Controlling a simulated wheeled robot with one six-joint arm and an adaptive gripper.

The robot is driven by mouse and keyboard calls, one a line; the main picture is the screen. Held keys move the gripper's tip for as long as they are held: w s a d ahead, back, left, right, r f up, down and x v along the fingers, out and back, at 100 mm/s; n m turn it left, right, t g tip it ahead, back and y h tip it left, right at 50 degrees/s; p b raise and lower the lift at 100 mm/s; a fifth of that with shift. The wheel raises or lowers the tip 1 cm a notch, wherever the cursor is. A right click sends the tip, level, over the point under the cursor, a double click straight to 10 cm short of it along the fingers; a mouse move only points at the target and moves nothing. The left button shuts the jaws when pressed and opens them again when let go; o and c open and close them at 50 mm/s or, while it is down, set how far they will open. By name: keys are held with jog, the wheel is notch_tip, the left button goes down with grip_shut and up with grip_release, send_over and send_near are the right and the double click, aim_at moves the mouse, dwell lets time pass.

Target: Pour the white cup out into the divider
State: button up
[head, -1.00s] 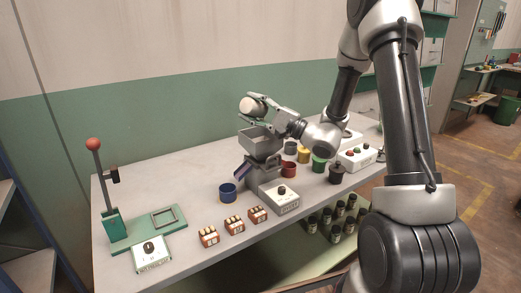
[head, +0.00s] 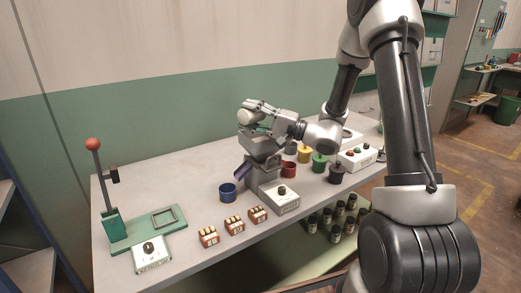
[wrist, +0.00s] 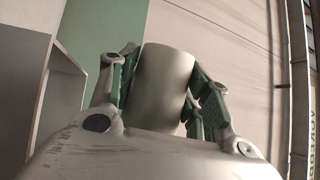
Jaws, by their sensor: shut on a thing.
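The white cup (head: 244,117) is in my gripper (head: 256,111), tipped over above the grey hopper of the divider (head: 262,161). The wrist view shows the cup (wrist: 163,80) between the green-padded fingers of my gripper (wrist: 160,92), which are shut around its sides. The cup's mouth and any contents are hidden in both views. My gripper and wrist cover much of the hopper's opening in the head view. A grey box-like wall, seemingly the hopper (wrist: 28,80), shows at the left of the wrist view.
Red (head: 289,169), yellow (head: 304,154) and green (head: 319,163) cups stand to the right. Several small orange boxes (head: 235,227) line the front edge. A lever press (head: 110,225) stands at left.

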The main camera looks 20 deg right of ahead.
jog(key=shift+s+f+n, duration=0.1)
jog(key=shift+f+n, duration=0.2)
jog(key=shift+n, duration=0.1)
jog(key=shift+a+r+n+g, duration=0.15)
jog(key=shift+r+n+g, duration=0.05)
jog(key=shift+n+g, duration=0.35)
jog(key=n, duration=0.1)
jog(key=s+a+n+h, duration=0.1)
jog(key=n, duration=0.1)
jog(key=shift+s+a+f+g, duration=0.1)
jog(key=shift+a+f+g, duration=0.15)
jog(key=shift+g, duration=0.1)
jog(key=shift+f+n+g+h, duration=0.3)
jog(key=shift+n+g, duration=0.1)
jog(key=shift+n, duration=0.45)
jog(key=n+h, duration=0.1)
jog(key=n, duration=0.3)
jog(key=shift+a+r+h, duration=0.1)
jog(key=shift+r+h, duration=0.3)
jog(key=s+a+f+n+h, duration=0.3)
jog(key=f+n, duration=0.1)
jog(key=n, duration=0.1)
jog(key=shift+a+f+t+h, duration=0.15)
jog(key=shift+a+t+h, duration=0.15)
jog(key=shift+a+h, duration=0.1)
jog(key=shift+w+f, duration=0.1)
